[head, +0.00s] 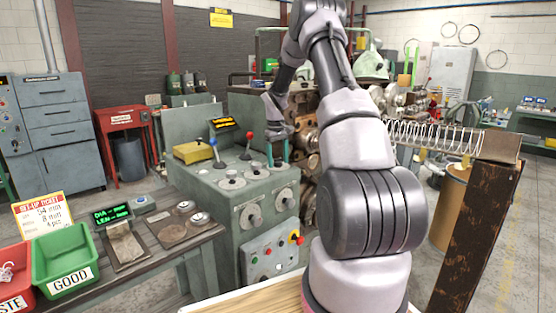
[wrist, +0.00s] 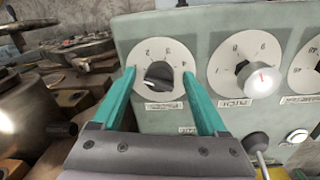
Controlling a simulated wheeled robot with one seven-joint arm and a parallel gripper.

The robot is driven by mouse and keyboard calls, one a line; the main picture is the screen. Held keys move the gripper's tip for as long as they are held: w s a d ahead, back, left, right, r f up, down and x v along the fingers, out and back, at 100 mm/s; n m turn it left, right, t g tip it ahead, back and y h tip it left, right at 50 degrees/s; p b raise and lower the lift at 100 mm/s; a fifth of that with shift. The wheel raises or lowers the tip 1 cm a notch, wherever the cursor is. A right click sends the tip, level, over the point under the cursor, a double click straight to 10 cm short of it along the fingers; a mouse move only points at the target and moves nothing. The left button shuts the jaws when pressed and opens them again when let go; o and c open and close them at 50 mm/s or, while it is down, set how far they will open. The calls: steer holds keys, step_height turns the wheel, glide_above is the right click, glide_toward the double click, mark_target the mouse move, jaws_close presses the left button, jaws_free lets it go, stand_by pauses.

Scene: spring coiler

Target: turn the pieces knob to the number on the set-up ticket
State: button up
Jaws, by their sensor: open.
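The set-up ticket (head: 43,215) stands at the left in the head view. Its last line seems to read 4 pcs, but the print is small. In the wrist view a dark knob (wrist: 158,76) sits on a white numbered dial (wrist: 150,52) on the grey-green panel. I take it for the pieces knob; its label is too blurred to read. My gripper (wrist: 158,74) is open, its teal fingers on either side of this knob with gaps visible. It also shows over the machine's top panel in the head view (head: 278,163). The knob's exact setting is unclear.
A second dial with a light knob (wrist: 257,79) is right of the dark one, and a round-topped lever (wrist: 256,142) stands below it. In the head view, blue (head: 213,142) and red (head: 249,135) levers and a yellow box (head: 193,152) stand left of my gripper.

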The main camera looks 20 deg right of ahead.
jaws_close()
steer(key=shift+m, duration=0.5)
steer(key=m, duration=0.5)
steer(key=shift+a+m+g, duration=0.15)
steer(key=shift+m+g, duration=0.15)
steer(key=shift+m, duration=0.1)
steer(key=m, duration=0.3)
steer(key=shift+w+m, duration=0.1)
steer(key=shift+m, duration=0.2)
steer(key=m, duration=0.3)
steer(key=shift+w+m, duration=0.1)
steer(key=shift+m, duration=0.2)
steer(key=m, duration=0.6)
steer(key=shift+w+r+y, duration=0.1)
steer(key=shift+y, duration=0.3)
steer(key=m, duration=0.7)
steer(key=shift+w, duration=0.1)
